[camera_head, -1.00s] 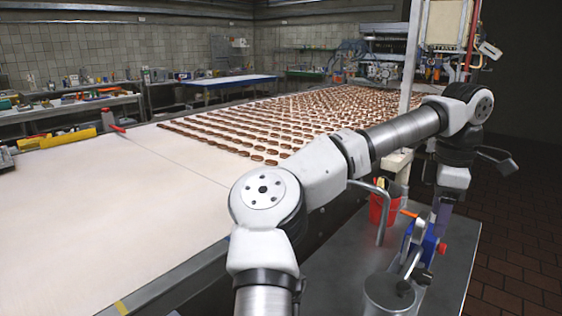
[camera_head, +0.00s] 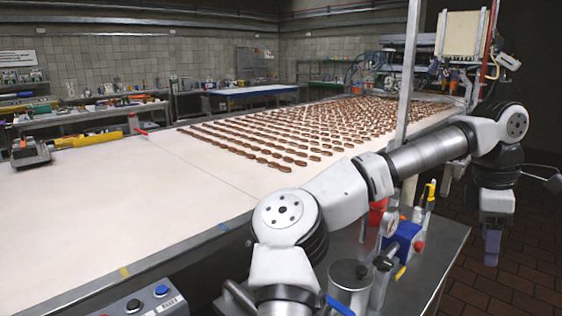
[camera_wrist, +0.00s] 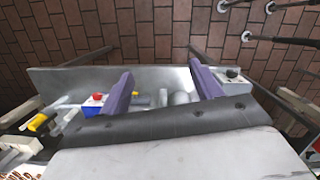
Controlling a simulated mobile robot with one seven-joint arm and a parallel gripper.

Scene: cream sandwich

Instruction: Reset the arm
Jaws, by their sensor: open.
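My arm reaches across the right of the head view, bent at the elbow, with the wrist at the far right. My gripper (camera_head: 491,244) hangs pointing down there, beyond the right edge of the metal side table (camera_head: 440,262) in the picture. In the wrist view my gripper (camera_wrist: 160,72) shows two purple fingers spread wide apart. Nothing is between them. Part of the metal table and the brick floor show behind the fingers.
A long white conveyor (camera_head: 110,215) with rows of brown sandwich cookies (camera_head: 290,128) runs on the left. The side table carries a metal canister (camera_head: 349,285), a blue device (camera_head: 402,238) and a red container (camera_head: 377,212). A thin post (camera_head: 410,90) stands near my forearm.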

